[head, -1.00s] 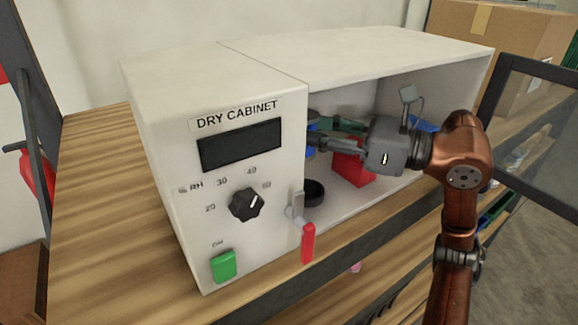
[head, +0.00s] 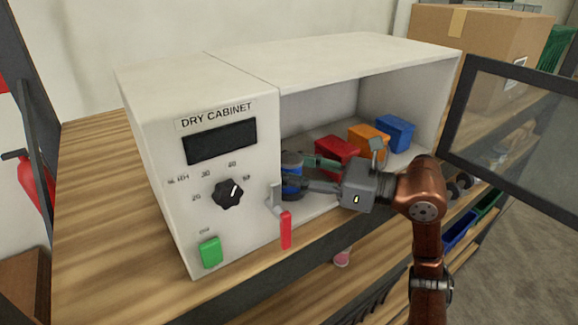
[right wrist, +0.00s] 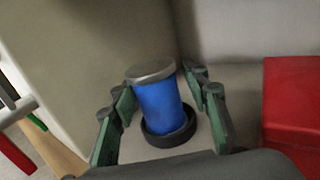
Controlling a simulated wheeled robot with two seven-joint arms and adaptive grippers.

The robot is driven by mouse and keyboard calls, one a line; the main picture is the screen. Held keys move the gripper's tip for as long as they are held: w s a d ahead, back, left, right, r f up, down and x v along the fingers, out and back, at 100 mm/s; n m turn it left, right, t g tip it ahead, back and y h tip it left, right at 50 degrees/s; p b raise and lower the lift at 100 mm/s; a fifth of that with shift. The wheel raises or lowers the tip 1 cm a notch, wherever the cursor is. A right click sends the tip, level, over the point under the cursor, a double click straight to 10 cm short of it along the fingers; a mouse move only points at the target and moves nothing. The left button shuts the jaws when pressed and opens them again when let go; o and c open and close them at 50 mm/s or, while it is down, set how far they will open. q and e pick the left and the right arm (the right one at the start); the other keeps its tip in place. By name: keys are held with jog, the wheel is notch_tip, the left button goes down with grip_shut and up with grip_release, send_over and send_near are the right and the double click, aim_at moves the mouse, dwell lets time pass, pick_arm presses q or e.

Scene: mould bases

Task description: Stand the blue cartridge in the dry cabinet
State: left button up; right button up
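The blue cartridge (right wrist: 160,103), with a grey cap on top, stands in a black ring base (right wrist: 176,137) on the floor of the dry cabinet (head: 345,58). In the head view the cartridge (head: 291,159) is partly hidden behind my right gripper, near the inner left wall. My right gripper (head: 302,174) reaches in through the open front. In the right wrist view the two fingers of the right gripper (right wrist: 158,84) are spread, one on each side of the cartridge, with gaps between. My left gripper is not in view.
A red bin (head: 337,151), an orange bin (head: 369,139) and a blue bin (head: 395,133) stand in a row inside the cabinet, right of the gripper. The cabinet door (head: 515,135) is swung open on the right. A red-handled latch (head: 286,229) sits at the opening's left edge.

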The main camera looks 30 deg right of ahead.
jog(key=shift+s+r, duration=0.1)
jog(key=shift+s, duration=0.35)
jog(key=shift+s+d+b, duration=0.25)
jog(key=shift+d+b, duration=0.1)
jog(key=shift+b, duration=0.15)
jog(key=b+v, duration=0.4)
jog(key=v, duration=0.5)
jog(key=shift+s+d+b, duration=0.15)
jog(key=shift+d+b, duration=0.05)
jog(key=shift+b, duration=0.1)
jog(key=shift+s+d, duration=0.35)
jog(key=shift+s, duration=0.2)
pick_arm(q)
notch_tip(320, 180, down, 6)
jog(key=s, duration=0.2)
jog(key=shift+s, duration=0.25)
